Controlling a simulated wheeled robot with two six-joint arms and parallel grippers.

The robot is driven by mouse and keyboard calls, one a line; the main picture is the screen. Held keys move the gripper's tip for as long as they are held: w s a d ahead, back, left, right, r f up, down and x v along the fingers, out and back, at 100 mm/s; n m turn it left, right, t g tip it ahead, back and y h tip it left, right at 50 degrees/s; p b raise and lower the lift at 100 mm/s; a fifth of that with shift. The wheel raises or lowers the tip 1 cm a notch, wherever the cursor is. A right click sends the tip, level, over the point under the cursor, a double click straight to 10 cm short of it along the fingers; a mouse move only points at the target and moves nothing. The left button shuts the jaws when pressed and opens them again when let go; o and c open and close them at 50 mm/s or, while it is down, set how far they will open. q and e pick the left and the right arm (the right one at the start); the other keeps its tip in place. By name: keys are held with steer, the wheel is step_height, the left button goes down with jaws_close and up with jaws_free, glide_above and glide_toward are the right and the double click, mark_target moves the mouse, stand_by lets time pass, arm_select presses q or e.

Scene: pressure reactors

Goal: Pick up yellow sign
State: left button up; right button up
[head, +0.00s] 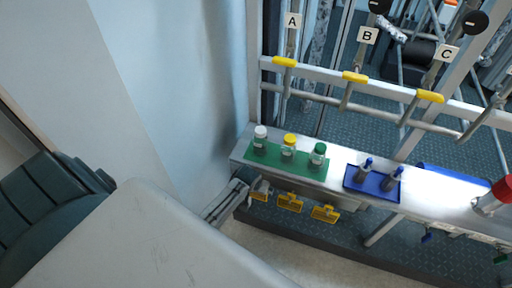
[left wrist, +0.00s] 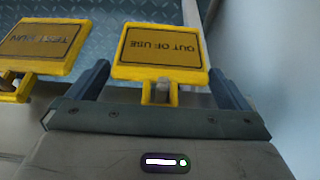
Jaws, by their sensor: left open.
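Several yellow signs hang in a row under the front edge of the shelf. The leftmost sign (head: 262,187) is partly covered by my left gripper (head: 247,190). In the left wrist view a yellow sign reading "OUT OF USE" (left wrist: 160,45) appears upside down, between the two open fingers of my left gripper (left wrist: 162,88). The fingers flank its lower part with a gap on each side. A second yellow sign (left wrist: 42,45), its text hard to read, lies outside the left finger. In the head view, the middle sign (head: 290,203) and right sign (head: 325,214) hang clear. My right gripper is out of view.
The shelf (head: 340,196) carries a green mat (head: 262,158) with three capped bottles and a blue tray (head: 373,188) with two small blue-topped bottles. Behind are yellow-handled levers (head: 355,77) labelled A, B and C. A pale wall (head: 185,80) stands close on the left.

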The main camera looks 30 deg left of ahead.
arm_select(q)
steer(key=c, duration=0.9)
steer(key=shift+c, duration=0.5)
steer(key=shift+r, duration=0.45)
steer(key=s+d, duration=0.4)
steer(key=s, duration=1.3)
steer(key=shift+s+r+b, duration=0.25)
steer(key=shift+r+b, duration=0.05)
steer(key=shift+b, duration=0.15)
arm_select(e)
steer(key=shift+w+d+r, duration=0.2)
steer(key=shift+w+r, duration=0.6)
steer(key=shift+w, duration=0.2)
